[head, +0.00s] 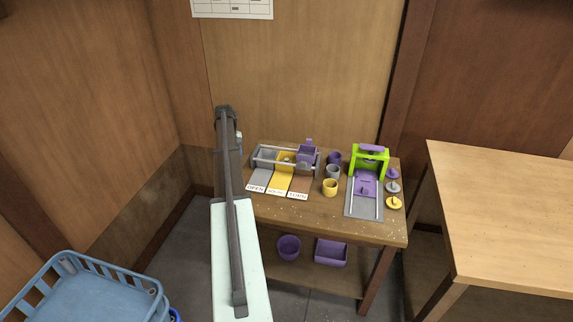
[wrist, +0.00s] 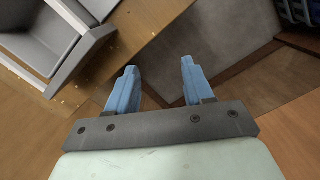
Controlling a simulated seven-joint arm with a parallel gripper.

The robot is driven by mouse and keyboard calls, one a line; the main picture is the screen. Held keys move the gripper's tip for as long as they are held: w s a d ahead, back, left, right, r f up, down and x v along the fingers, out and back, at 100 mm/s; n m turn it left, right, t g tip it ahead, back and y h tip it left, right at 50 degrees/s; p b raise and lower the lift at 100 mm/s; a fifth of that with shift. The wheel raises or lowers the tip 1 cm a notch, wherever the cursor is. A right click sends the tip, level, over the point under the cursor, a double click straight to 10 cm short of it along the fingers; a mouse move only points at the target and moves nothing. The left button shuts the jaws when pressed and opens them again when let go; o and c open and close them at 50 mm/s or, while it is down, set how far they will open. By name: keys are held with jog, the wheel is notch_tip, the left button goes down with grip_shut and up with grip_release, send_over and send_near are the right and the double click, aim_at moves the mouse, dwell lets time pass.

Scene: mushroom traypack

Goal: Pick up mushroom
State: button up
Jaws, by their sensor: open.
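No mushroom can be made out for certain. A small pale spot (head: 287,159) lies at the back of the yellow lane (head: 282,176) in the head view; it is too small to identify. My gripper (wrist: 158,65) shows in the wrist view with its two blue fingers apart and nothing between them. Bare brown and grey surfaces lie beyond the fingertips. In the head view my arm runs up along the table's left side, and the fingers cannot be made out there.
The wooden table (head: 330,222) holds a labelled lane rack, several cups and a green-purple press (head: 369,165). Purple bins (head: 331,252) sit on its lower shelf. A blue basket (head: 80,290) stands at lower left, a bare table (head: 505,215) at right. Walls are close behind.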

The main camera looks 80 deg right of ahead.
jog(key=s+d+r+m, duration=0.1)
jog(key=s+d+r, duration=0.1)
jog(key=s+r, duration=0.35)
jog(key=s+d+r+m, duration=0.1)
jog(key=s+d+r, duration=0.15)
jog(key=s, duration=0.55)
jog(key=s+d+r+m, duration=0.1)
jog(key=s+d+r, duration=0.1)
jog(key=s+r, duration=0.35)
send_over(286, 159)
jog(key=shift+t+h, duration=0.4)
jog(key=f, duration=1)
jog(key=shift+w+a, duration=0.2)
jog(key=shift+w, duration=0.05)
jog(key=shift+s+d+f, duration=0.15)
jog(key=shift+s+f, duration=0.05)
jog(key=shift+f, duration=1.1)
jog(key=shift+s+d+f, duration=0.1)
jog(key=shift+s+f, duration=0.1)
jog(key=shift+f, duration=1.1)
jog(key=c, duration=0.9)
jog(key=shift+o, duration=0.2)
